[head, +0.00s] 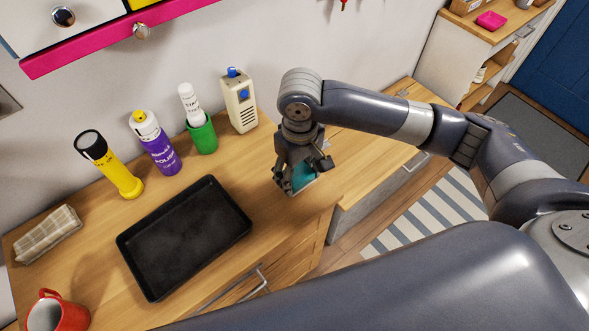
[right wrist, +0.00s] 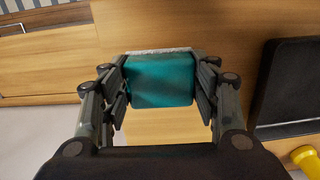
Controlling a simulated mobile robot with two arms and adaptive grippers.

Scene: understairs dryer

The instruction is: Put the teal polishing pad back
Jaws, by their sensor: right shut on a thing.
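The teal polishing pad (right wrist: 160,80) is between the two fingers of my right gripper (right wrist: 162,88) in the right wrist view. The right gripper is shut on it. In the head view the right gripper (head: 303,178) points down over the right end of the wooden counter, and a bit of the teal pad (head: 303,176) shows between its fingers. Whether the pad touches the counter is hard to tell. A black tray (head: 185,237) lies on the counter left of the gripper; it looks empty. My left gripper is not in view.
A yellow flashlight (head: 112,167), a purple polish bottle (head: 157,148), a green cup (head: 202,137) holding a white bottle and a cream device (head: 240,105) stand along the wall. A folded cloth (head: 47,235) and a red mug (head: 57,314) are at left. Counter between tray and gripper is clear.

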